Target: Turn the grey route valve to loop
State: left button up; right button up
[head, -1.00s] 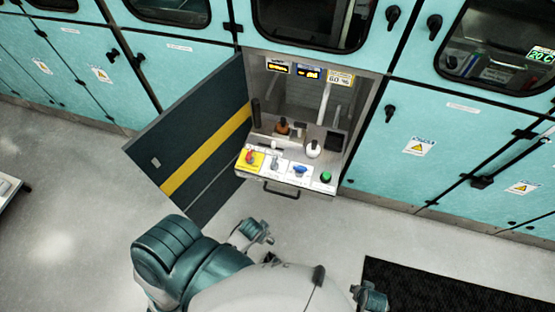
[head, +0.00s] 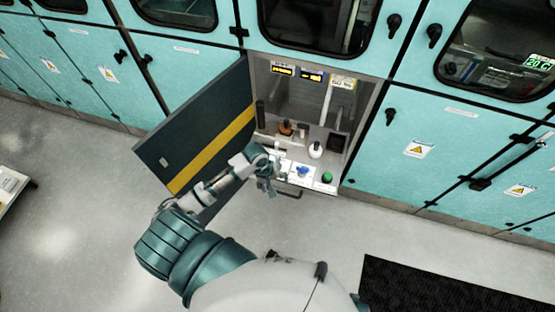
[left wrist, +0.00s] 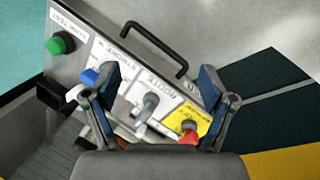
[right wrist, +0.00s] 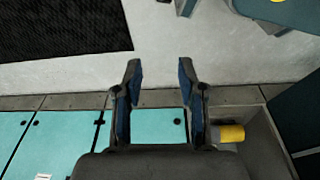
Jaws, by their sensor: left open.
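The grey route valve (left wrist: 147,105) is a small grey lever on a white labelled plate in the left wrist view. It stands between the blue valve (left wrist: 92,76) and the red valve (left wrist: 189,132) on its yellow plate. My left gripper (left wrist: 157,84) is open, with its fingers on either side of the grey valve and nothing held. Contact is not clear. In the head view the left gripper (head: 266,184) is over the panel's left part and hides the red valve and most of the grey one. My right gripper (right wrist: 160,80) is open and empty, away from the panel.
A green button (head: 327,178) is at the panel's right end. A black handle (left wrist: 155,47) juts from its front edge. The open dark door (head: 205,125) stands left of the bay, close to my left arm. A white-capped bottle (head: 316,151) stands inside the bay.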

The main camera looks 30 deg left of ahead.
pick_arm(q)
jog(key=w+a+r+n, duration=0.4)
jog(key=w+a+n, duration=0.2)
jog(key=a, duration=0.1)
jog(key=n+h, duration=0.1)
jog(key=n, duration=0.5)
send_near(277, 160)
jog(key=x, duration=0.3)
jog(key=b+x, duration=0.1)
jog(key=x, duration=0.2)
jog(key=b+x, duration=0.1)
jog(key=x, duration=0.2)
jog(key=shift+a+f, duration=0.1)
jog(key=shift+a, duration=0.2)
jog(key=shift+d+f, duration=0.15)
jog(key=shift+d, duration=0.25)
pick_arm(e)
jog(key=s+d+f+g, duration=0.1)
jog(key=s+d+f, duration=0.1)
jog(key=s+f, duration=1.1)
jog(key=s, duration=0.2)
jog(key=shift+s+d+f, duration=0.2)
jog(key=shift+s+f, duration=0.1)
